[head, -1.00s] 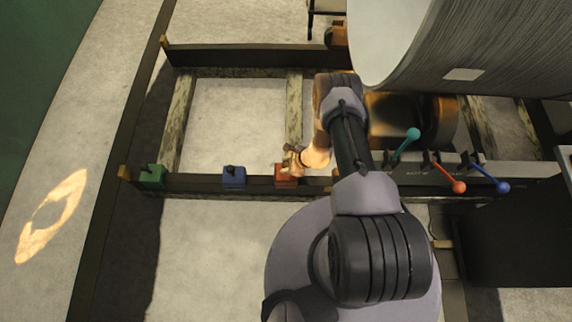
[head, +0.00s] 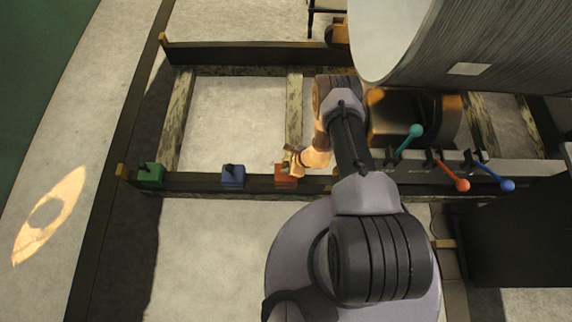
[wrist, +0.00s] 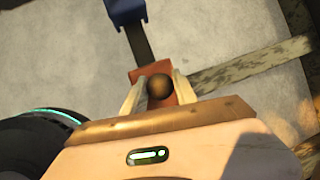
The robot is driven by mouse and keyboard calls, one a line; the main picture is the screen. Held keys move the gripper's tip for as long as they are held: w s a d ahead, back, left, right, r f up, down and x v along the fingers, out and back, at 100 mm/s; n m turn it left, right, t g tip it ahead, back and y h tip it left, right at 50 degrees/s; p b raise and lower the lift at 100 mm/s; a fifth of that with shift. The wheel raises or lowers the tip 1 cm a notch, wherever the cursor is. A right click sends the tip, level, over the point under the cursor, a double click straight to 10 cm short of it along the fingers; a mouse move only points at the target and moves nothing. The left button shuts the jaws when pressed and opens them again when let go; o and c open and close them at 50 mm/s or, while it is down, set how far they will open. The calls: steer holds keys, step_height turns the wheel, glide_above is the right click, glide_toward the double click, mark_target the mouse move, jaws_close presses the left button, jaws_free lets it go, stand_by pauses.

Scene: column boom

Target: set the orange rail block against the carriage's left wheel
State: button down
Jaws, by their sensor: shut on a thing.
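The orange rail block (head: 284,178), reddish orange, sits on the near dark rail, to the left of my arm. In the wrist view the block (wrist: 148,71) shows between and beyond my fingers. My gripper (head: 291,160) is above it, and in the wrist view my gripper (wrist: 160,88) is shut on its round dark knob. The block appears still seated on the rail. The carriage (head: 408,122) is a dark body with an orange sheen, to the right under the big drum. Its left wheel on the near rail is hidden behind my arm.
A blue block (head: 233,177) and a green block (head: 150,175) sit further left on the same rail (head: 195,181). Levers with teal (head: 416,131), red (head: 463,185) and blue (head: 507,185) knobs stand at the right. The large grey drum (head: 480,40) hangs above the carriage.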

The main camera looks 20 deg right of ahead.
steer(key=shift+f, duration=0.1)
stand_by(0.3)
steer(key=shift+f+b, duration=0.65)
steer(key=shift+f, duration=0.2)
steer(key=c, duration=0.9)
jaws_free()
steer(key=p+v, duration=1.5)
steer(key=v, duration=0.2)
steer(key=shift+d+r, duration=0.15)
